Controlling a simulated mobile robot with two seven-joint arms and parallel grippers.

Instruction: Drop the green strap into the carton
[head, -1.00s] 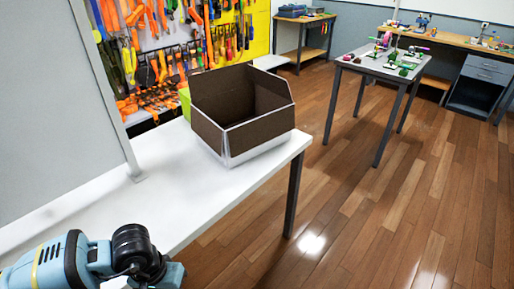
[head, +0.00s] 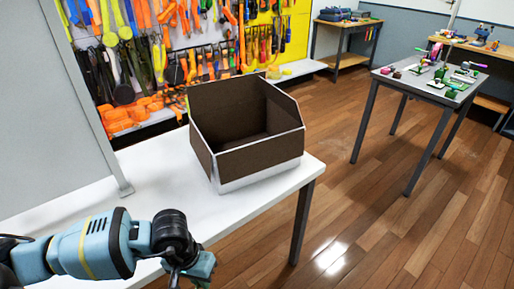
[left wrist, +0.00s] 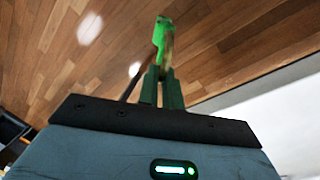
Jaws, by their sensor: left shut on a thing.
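The carton (head: 262,158) is an open brown box with white edges. It stands on the far right part of the white table. In the left wrist view, my left gripper (left wrist: 162,88) is shut on the green strap (left wrist: 162,34), which sticks out past the fingertips over the wooden floor. In the head view, my left gripper (head: 190,268) is at the bottom edge, in front of and apart from the carton. Its fingertips are mostly cut off there, and I cannot make out the strap. My right gripper is not in view.
The white table (head: 160,190) is clear in front of the carton. A grey panel (head: 50,110) stands at its left. A wall of hanging straps and tools (head: 190,40) is behind. A grey table (head: 430,85) with small objects stands apart at the right.

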